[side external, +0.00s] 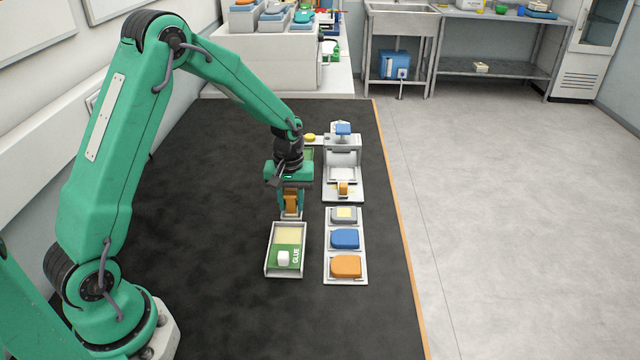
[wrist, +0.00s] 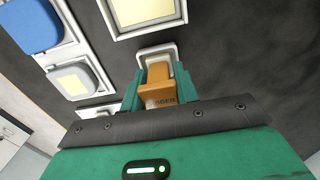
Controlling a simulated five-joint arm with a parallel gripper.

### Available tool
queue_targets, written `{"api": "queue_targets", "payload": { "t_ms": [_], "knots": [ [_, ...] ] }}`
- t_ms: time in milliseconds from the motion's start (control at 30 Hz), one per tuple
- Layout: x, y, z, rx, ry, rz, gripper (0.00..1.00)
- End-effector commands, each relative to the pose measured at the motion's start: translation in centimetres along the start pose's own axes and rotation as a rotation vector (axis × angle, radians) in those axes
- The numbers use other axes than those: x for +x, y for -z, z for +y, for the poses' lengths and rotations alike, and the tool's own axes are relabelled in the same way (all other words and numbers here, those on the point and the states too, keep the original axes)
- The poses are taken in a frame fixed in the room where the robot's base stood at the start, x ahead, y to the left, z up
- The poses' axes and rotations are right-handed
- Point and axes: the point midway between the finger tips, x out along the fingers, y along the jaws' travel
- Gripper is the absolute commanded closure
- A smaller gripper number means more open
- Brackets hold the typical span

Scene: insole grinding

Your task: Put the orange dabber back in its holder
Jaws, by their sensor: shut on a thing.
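The orange dabber (side external: 291,201) is upright between the jaws of my gripper (side external: 290,193), which is shut on it. In the wrist view the dabber (wrist: 161,92) stands between the two green fingers of my gripper (wrist: 159,80). A small pale holder (wrist: 150,53) shows right at the dabber's far end in the wrist view. In the side view a pale edge of the holder (side external: 291,215) shows just below the dabber. I cannot tell how deep the dabber sits in it; the fingers and dabber hide most of the opening.
A white tray with a green GLUE panel (side external: 290,258) and a white block lies just in front. To the right is a white rack (side external: 328,272) with grey, blue and orange pads. Behind it stands a white fixture (side external: 355,178) with a small orange piece. The black mat's left side is clear.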

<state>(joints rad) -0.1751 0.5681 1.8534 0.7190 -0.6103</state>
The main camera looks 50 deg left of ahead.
Motion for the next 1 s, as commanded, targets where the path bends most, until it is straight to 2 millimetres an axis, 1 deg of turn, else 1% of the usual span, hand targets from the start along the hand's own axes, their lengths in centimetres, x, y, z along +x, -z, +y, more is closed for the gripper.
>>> {"api": "queue_targets", "payload": {
  "t_ms": [67,100,200,500,667,867,1000],
  "knots": [
    [0.2,0.0,0.0,0.000,0.000,-0.001,0.93],
    [0.2,0.0,0.0,0.000,0.000,0.000,0.66],
    [0.2,0.0,0.0,0.000,0.000,0.000,0.48],
    [0.1,0.0,0.0,0.000,0.000,0.000,0.48],
    [-0.3,0.0,0.0,0.000,0.000,0.000,0.48],
    [-2.2,0.0,0.0,0.000,-0.001,0.001,0.48],
    [-4.2,0.1,0.1,0.000,-0.002,0.003,0.48]
  ]
}}
